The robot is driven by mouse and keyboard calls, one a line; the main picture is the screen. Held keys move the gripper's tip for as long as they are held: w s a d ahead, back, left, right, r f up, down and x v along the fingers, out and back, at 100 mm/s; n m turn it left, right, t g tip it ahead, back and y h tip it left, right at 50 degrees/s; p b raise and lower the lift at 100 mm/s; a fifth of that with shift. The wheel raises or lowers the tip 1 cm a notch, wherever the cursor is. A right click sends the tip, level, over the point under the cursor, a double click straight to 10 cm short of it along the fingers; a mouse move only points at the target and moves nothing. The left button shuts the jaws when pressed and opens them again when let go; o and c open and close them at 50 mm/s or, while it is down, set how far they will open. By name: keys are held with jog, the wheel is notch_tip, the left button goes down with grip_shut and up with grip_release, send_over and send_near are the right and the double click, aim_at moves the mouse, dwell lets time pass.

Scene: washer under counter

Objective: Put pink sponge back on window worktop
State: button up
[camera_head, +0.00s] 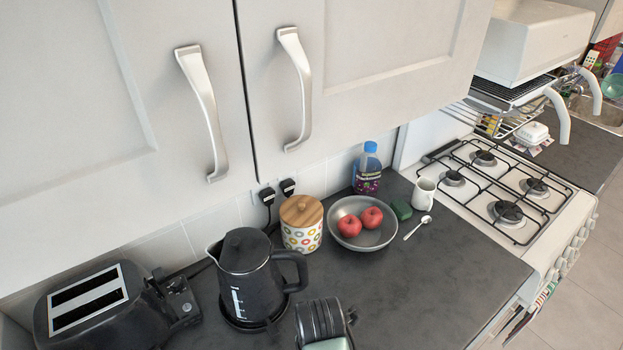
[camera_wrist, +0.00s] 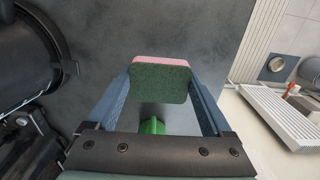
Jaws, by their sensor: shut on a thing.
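The pink sponge (camera_wrist: 160,61) shows in the wrist view with its dark green scouring face towards the camera and a pink strip along its top edge. My gripper (camera_wrist: 160,82) is shut on it, with a blue finger on each side. The sponge is over the dark grey worktop (camera_wrist: 165,30); I cannot tell the height between them. In the head view, a dark part of my arm shows at the bottom edge, and the held sponge cannot be made out there. I cannot tell which worktop is the window one.
A black kettle (camera_head: 247,275) and toaster (camera_head: 92,305) stand left on the worktop (camera_head: 400,290). The hob (camera_head: 478,205) is right. Cupboards hang above.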

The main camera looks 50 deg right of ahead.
jog(key=shift+w+f+p, duration=0.1)
jog(key=shift+f+p, duration=0.2)
jog(key=shift+f, duration=3.15)
jog(key=shift+f, duration=0.15)
jog(key=o, duration=1)
jog(key=shift+c, duration=0.2)
notch_tip(320, 180, up, 12)
jog(key=shift+r+b, duration=0.2)
jog(key=shift+b, duration=0.25)
